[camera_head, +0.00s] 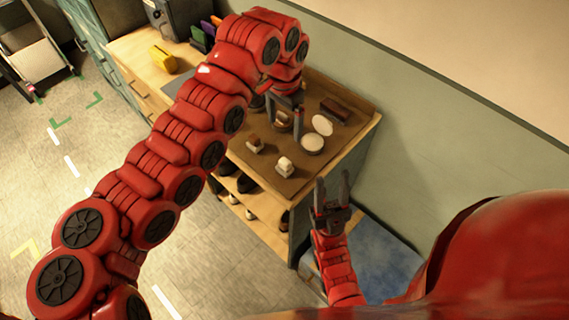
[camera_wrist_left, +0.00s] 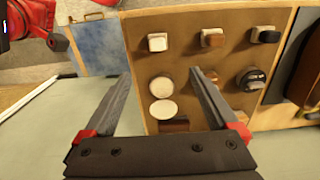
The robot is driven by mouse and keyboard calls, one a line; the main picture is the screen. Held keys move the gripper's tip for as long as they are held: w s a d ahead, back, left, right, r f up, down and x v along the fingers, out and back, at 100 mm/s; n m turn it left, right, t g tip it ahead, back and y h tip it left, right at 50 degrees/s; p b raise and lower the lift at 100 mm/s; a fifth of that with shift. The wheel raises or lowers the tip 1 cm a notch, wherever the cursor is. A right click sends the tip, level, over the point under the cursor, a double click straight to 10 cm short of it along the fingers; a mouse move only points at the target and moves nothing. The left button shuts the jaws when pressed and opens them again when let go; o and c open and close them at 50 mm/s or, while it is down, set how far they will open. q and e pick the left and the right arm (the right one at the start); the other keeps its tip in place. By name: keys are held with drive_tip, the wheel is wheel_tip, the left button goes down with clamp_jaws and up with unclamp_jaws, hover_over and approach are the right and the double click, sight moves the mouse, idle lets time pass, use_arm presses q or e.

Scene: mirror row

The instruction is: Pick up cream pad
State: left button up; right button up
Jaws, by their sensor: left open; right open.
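Two pale round pads, one (camera_head: 322,125) further back and one (camera_head: 312,144) nearer, lie flat on the brown cabinet top. They also show in the left wrist view, one above (camera_wrist_left: 161,87) the other (camera_wrist_left: 164,109); I cannot tell which is the cream pad. My left gripper (camera_head: 285,122) is open and empty above the cabinet top, to the left of the pads in the head view. In the left wrist view the pads appear between its fingers (camera_wrist_left: 160,76), with no contact visible. My right gripper (camera_head: 333,178) is open and empty in front of the cabinet's right end.
A white-topped block (camera_head: 285,167), a brown-topped block (camera_wrist_left: 212,37), a black-topped block (camera_wrist_left: 266,35), a dark round item (camera_wrist_left: 250,78) and a dark brown block (camera_head: 335,108) share the top. A wall stands behind. A yellow object (camera_head: 163,58) sits on the left counter.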

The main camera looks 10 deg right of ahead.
sight(285, 161)
use_arm(q)
wheel_tip(285, 161, down, 12)
drive_tip(key=shift+s+p, duration=0.1)
drive_tip(key=shift+p, duration=1.15)
drive_tip(key=shift+s+f+p, duration=0.2)
drive_tip(key=shift+f+p, duration=0.7)
drive_tip(key=shift+p, duration=0.35)
wheel_tip(285, 161, down, 3)
drive_tip(key=shift+r+p, duration=0.15)
drive_tip(key=shift+p, duration=0.3)
drive_tip(key=shift+f, duration=0.4)
drive_tip(key=c, duration=1.4)
